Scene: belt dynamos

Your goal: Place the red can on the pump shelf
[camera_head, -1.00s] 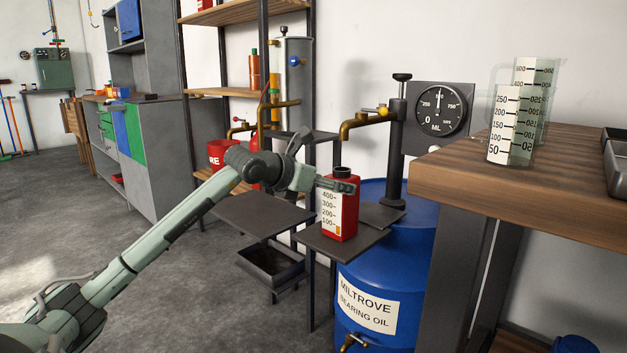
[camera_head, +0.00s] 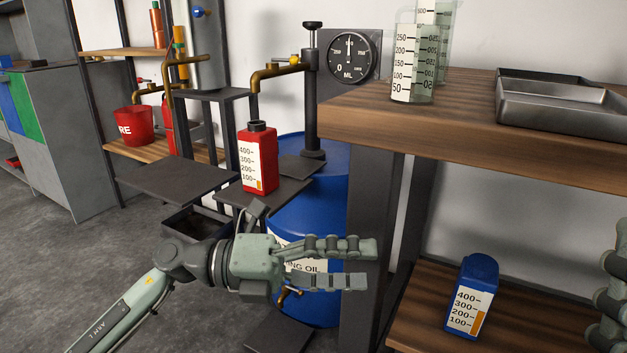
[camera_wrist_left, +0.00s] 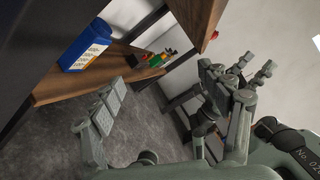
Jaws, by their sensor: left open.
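The red can (camera_head: 257,160), with a dark cap and a white scale label, stands upright on a dark pump shelf (camera_head: 289,193) below a brass spout (camera_head: 272,73). My left gripper (camera_head: 368,265) is open and empty, in front of the blue drum and bench leg, to the lower right of the can and apart from it. Its fingers point right. Part of my right gripper (camera_head: 613,290) shows at the right edge of the head view; its fingertips are cut off. The red can is not in the left wrist view.
A blue can (camera_head: 470,297) stands on the bench's lower shelf (camera_head: 535,318); it also shows in the left wrist view (camera_wrist_left: 85,45). The wooden bench top (camera_head: 460,110) holds measuring beakers (camera_head: 408,70) and a metal tray (camera_head: 560,105). Another dark shelf (camera_head: 170,183) is left of the can.

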